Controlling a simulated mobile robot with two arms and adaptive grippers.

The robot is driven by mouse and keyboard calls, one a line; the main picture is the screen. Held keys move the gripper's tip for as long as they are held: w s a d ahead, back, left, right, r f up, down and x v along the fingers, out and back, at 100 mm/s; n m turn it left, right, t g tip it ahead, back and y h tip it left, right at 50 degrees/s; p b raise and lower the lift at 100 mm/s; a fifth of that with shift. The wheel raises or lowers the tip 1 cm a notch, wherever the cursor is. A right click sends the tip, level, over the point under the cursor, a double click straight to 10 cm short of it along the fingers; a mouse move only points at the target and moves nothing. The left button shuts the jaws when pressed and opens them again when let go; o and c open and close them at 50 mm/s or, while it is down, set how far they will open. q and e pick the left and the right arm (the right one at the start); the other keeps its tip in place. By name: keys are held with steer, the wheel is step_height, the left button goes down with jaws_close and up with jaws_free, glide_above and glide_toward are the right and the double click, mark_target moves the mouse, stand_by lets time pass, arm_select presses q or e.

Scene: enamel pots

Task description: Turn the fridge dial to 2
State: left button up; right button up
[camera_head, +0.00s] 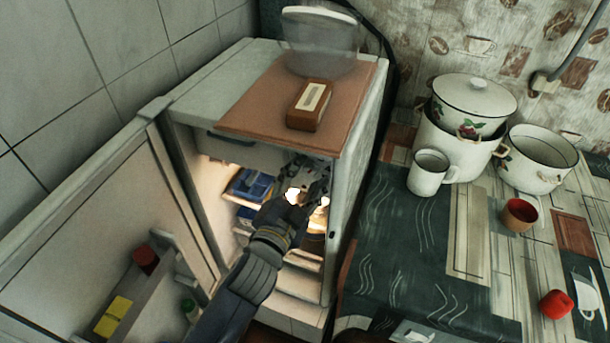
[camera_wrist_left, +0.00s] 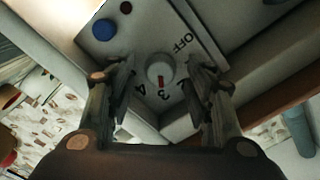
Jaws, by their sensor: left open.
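The fridge (camera_head: 345,205) stands with its door (camera_head: 95,215) open to the left. My left arm reaches into the lit inside, and my left gripper (camera_head: 308,178) is near the upper right interior. In the left wrist view the fridge dial (camera_wrist_left: 160,70) is a round light knob with a red mark, on a panel lettered OFF with numbers including 3 and 4. My left gripper (camera_wrist_left: 163,88) is open, its fingers on either side of the dial. I cannot tell whether they touch it, nor exactly which number the mark points to. My right gripper is not in view.
Blue packages (camera_head: 250,186) lie on a fridge shelf. A brown box (camera_head: 309,105) sits on the fridge top. The counter to the right holds a white mug (camera_head: 430,172), enamel pots (camera_head: 537,160) and a red cup (camera_head: 519,215). The fridge side wall is close to my gripper.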

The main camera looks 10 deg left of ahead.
arm_select(q)
steer(key=shift+w, duration=0.15)
steer(key=c, duration=1.1)
steer(key=shift+n, duration=0.3)
steer(key=n+p, duration=0.2)
steer(key=n, duration=0.3)
steer(key=shift+r, duration=0.1)
steer(key=shift+n+p, duration=0.9)
steer(key=shift+n, duration=0.6)
